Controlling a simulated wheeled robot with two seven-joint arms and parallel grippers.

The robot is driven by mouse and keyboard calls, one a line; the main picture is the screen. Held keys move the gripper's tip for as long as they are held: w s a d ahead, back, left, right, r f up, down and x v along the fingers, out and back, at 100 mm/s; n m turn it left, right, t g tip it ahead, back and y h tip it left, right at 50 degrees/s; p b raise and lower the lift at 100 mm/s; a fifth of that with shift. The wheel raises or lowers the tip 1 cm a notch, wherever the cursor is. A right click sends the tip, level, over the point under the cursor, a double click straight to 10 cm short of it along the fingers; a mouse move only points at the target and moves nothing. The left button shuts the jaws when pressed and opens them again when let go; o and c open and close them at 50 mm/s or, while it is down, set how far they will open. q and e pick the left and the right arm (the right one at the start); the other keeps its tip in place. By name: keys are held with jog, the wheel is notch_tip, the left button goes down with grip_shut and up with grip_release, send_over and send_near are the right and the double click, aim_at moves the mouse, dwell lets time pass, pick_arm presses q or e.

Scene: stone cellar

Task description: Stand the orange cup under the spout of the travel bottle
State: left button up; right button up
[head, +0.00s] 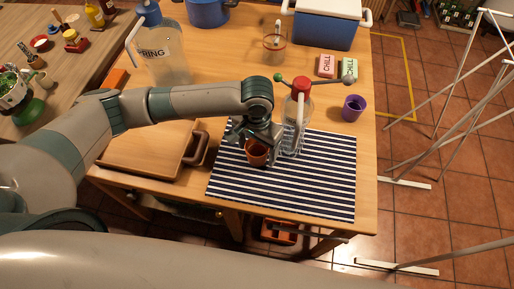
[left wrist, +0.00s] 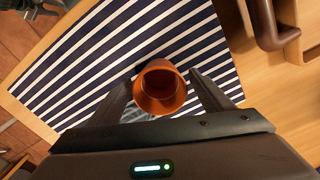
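The small orange cup (head: 257,155) is between the fingers of my left gripper (head: 258,142), over the navy-and-white striped mat. In the left wrist view the cup (left wrist: 160,87) shows its open mouth, with a finger close against each side. My left gripper (left wrist: 160,92) looks shut on it. A clear bottle with a red cap (head: 301,84), seemingly the travel bottle, stands on the mat just right of the gripper. Its spout is hard to make out, and the gripper is close to its lower left side. My right gripper is not in view.
The striped mat (head: 320,190) has free room at front and right. A wooden tray (head: 140,160) lies left, a purple cup (head: 353,107) right. Red and green CHILL boxes (head: 326,66), a glass (head: 274,45), a cooler (head: 325,30) and a large SPRING bottle (head: 165,60) stand behind.

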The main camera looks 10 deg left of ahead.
pick_arm(q)
notch_tip(320, 180, up, 12)
jog(key=b, duration=0.2)
jog(key=shift+r, duration=0.15)
dwell(0.5)
jog(key=shift+c, duration=1.1)
jog(key=shift+s, duration=0.1)
